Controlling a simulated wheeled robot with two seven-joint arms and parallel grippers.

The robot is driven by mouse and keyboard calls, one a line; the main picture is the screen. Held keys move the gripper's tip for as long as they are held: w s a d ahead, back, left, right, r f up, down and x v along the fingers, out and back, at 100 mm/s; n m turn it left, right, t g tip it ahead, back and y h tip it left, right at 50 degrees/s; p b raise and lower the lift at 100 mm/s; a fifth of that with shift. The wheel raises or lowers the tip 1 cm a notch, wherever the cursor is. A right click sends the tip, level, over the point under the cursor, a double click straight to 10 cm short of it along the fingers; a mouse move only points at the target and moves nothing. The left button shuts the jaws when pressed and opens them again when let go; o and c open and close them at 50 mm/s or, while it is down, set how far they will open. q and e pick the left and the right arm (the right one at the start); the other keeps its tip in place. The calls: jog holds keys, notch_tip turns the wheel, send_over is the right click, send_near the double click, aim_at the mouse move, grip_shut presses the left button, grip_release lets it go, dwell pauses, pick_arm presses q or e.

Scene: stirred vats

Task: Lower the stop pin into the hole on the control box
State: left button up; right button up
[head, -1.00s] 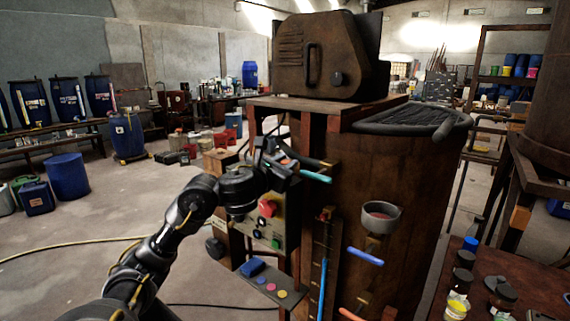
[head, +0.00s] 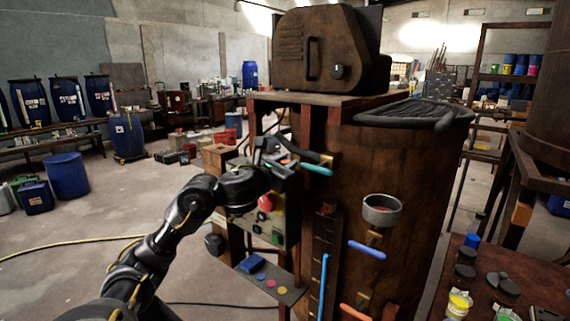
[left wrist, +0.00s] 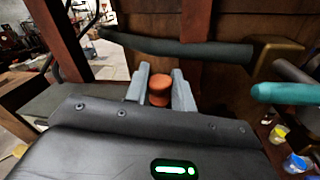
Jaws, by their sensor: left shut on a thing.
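The control box (head: 278,228) hangs on the front left of the big rusty vat, with a red knob (head: 265,203), a green button and other small controls on its face. My left gripper (head: 270,160) is at the top of the box. In the left wrist view its two grey fingers are shut on a short orange-red round piece (left wrist: 160,88), which I take for the stop pin. Its lower part is hidden, and so is the hole. My right gripper does not show.
A dark bar with a teal-ended handle (head: 316,169) sticks out beside the gripper, and a dark bar (left wrist: 190,52) crosses just beyond the fingers. A grey cup (head: 381,211) and blue handle (head: 366,250) are on the vat. A shelf (head: 272,283) with coloured buttons lies below.

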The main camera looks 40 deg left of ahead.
pick_arm(q)
jog(key=shift+f+b, duration=0.3)
jog(key=shift+f, duration=0.1)
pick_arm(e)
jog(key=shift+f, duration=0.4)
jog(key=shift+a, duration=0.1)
pick_arm(q)
jog(key=o, duration=1)
jog(key=shift+o, duration=0.2)
